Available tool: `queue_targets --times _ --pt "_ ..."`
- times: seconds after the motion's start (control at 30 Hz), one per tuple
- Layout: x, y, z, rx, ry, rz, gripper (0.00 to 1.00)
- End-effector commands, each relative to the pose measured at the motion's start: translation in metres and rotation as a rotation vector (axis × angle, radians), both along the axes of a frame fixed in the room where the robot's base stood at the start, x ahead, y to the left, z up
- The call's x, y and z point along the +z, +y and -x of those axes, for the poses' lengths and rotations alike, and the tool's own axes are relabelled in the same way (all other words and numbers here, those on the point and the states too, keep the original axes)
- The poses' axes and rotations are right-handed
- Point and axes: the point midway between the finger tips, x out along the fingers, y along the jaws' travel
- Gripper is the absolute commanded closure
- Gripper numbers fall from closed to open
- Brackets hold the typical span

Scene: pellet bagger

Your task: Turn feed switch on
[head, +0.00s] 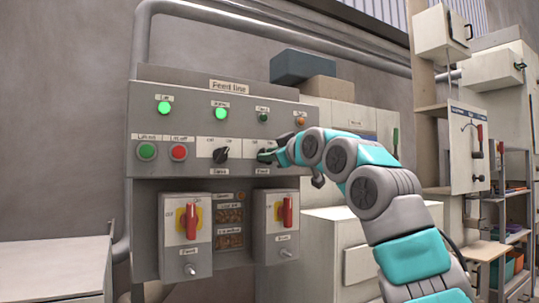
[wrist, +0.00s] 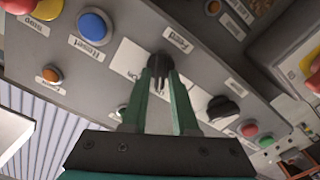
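The feed switch is a black rotary knob (wrist: 158,62) on a white plate lettered Feed, on the grey panel headed "Feed line" (head: 229,86). In the wrist view, which is turned nearly upside down, my gripper (wrist: 162,76) has its two teal fingers on either side of the knob's handle. The gap between them is narrow and they look closed on it. The fingertips partly hide the handle, so its exact setting is hard to read. In the head view my gripper (head: 271,155) reaches the panel from the right and covers most of the switch.
A similar black knob (head: 221,154) is left of the feed switch. Green (head: 146,151) and red (head: 179,152) buttons sit farther left, below lit green lamps (head: 164,107). Two red-handled switch boxes (head: 187,222) hang below. A blue button (wrist: 94,25) is near my fingers.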

Motion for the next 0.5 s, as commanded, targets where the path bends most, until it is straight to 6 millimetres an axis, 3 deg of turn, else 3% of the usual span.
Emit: queue_targets --times 0.03,0.2,0.5 --pt "0.0000 -0.0001 -0.0001 0.000 0.000 0.000 0.80" --pt "0.0000 -0.0001 0.0000 0.000 0.000 0.000 0.99" --pt "0.0002 -0.0002 0.0000 0.000 0.000 0.000 1.00"
